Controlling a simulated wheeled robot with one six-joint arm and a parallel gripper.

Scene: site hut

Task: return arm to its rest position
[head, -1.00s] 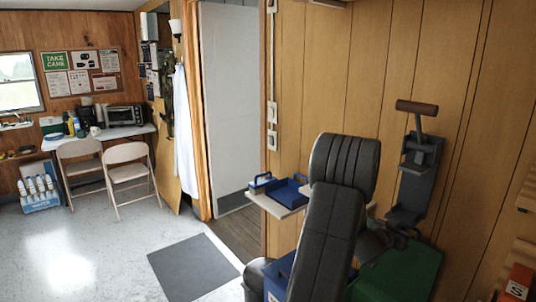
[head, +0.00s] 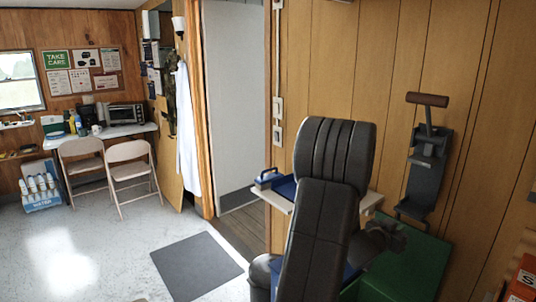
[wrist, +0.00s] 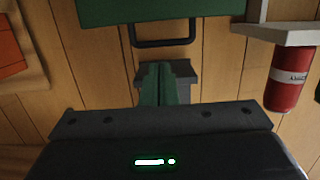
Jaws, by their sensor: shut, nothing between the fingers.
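My arm rises in the middle of the head view as thick black padded links, bent at a rounded elbow at the top. My gripper (head: 386,237) is a dark shape right of the arm, above a green surface, partly hidden by the arm. In the wrist view my gripper (wrist: 165,68) shows as two narrow fingers side by side, shut and empty. They point toward a green case (wrist: 160,12) with a dark handle, near the top of that view. Whether the fingers touch anything is not clear, but nothing is held.
A small shelf (head: 275,200) with blue trays stands behind the arm. A dark wall bracket with a brown handle (head: 427,99) is at right. The green case (head: 410,265) lies below it. A red extinguisher (wrist: 290,80) shows in the wrist view. Floor at left is open around a mat (head: 195,265).

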